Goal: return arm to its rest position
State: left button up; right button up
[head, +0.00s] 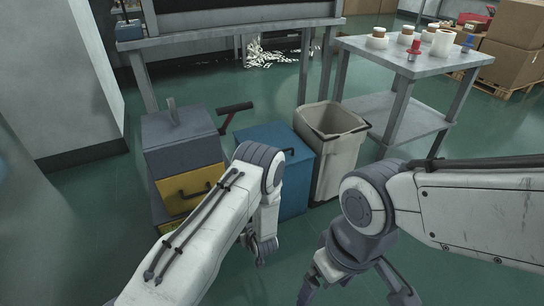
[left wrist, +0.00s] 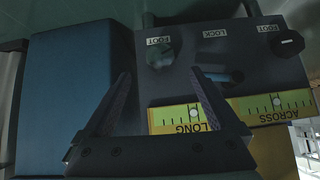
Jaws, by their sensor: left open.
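My left arm reaches in from the lower left in the head view, bent downward at its end. My left gripper (head: 265,250) hangs beside the blue box, low over the floor, with nothing seen in it. In the left wrist view the two fingers of the left gripper (left wrist: 160,74) stand apart and empty. My right arm comes in from the right. My right gripper (head: 356,290) points down near the bottom edge, its fingers spread wide and empty.
A grey and yellow tool cabinet (head: 182,158), a blue box (head: 292,178) and a beige bin (head: 338,160) stand ahead. A grey table (head: 400,58) carries several jars. A dark panel (left wrist: 185,92) with yellow-green scales shows in the left wrist view. White scraps (head: 268,59) lie behind.

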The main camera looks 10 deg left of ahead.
pick_arm(q)
jog(key=b+x, duration=0.5)
jog(key=x, duration=0.4)
jog(key=shift+a+f, duration=0.1)
jog(key=shift+f, duration=0.15)
jog(key=shift+w+a, duration=0.1)
jog(key=shift+w, duration=0.05)
jog(key=shift+r, duration=0.1)
